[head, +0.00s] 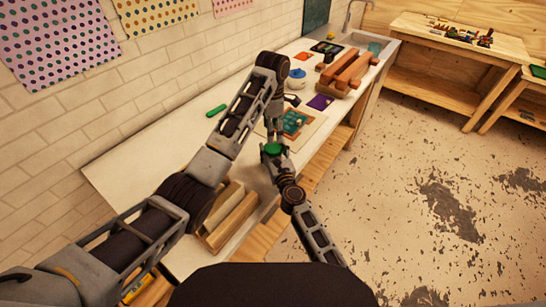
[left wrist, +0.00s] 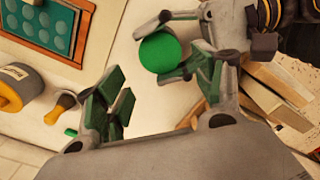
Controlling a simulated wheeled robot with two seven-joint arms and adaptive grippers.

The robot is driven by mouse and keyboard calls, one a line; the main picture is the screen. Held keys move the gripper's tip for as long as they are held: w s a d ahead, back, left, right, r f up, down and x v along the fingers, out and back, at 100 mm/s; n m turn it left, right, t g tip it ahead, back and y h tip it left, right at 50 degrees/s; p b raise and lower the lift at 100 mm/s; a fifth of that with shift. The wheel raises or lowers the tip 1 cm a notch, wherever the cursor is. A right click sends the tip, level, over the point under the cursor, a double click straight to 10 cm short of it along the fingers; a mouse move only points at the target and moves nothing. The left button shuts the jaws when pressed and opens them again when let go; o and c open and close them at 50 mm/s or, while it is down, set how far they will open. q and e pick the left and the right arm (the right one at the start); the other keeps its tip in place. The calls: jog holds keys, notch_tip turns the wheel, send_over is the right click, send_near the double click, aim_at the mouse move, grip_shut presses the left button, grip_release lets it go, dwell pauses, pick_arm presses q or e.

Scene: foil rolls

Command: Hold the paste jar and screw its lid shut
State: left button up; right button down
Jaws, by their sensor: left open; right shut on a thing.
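The round green lid (head: 272,149) shows above the bench's front part, within my right gripper (head: 270,156). The lid is also seen from above in the left wrist view (left wrist: 160,53), between the right gripper's fingers. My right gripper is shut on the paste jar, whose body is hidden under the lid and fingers. I cannot tell how tightly the lid sits. My left gripper (head: 273,133) is just behind and above the lid in the head view. In the left wrist view its green-padded fingers (left wrist: 157,90) are apart, with nothing between them.
A wood-framed board with a teal sheet (head: 296,123) lies behind the grippers. Wooden blocks (head: 228,215) lie at the near end. A green bar (head: 216,110) lies towards the wall. Wooden rollers (head: 348,72) stand farther back. A brush (left wrist: 60,107) lies near the board.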

aim_at(273, 147)
pick_arm(q)
jog(key=shift+f, duration=3.75)
pick_arm(e)
jog(key=shift+f, duration=0.15)
pick_arm(q)
jog(key=shift+c, duration=0.2)
jog(key=c, duration=0.8)
jog(key=o, duration=1.1)
pick_arm(e)
jog(key=shift+d, duration=0.1)
pick_arm(q)
jog(key=shift+r, duration=0.1)
jog(key=shift+r, duration=2.2)
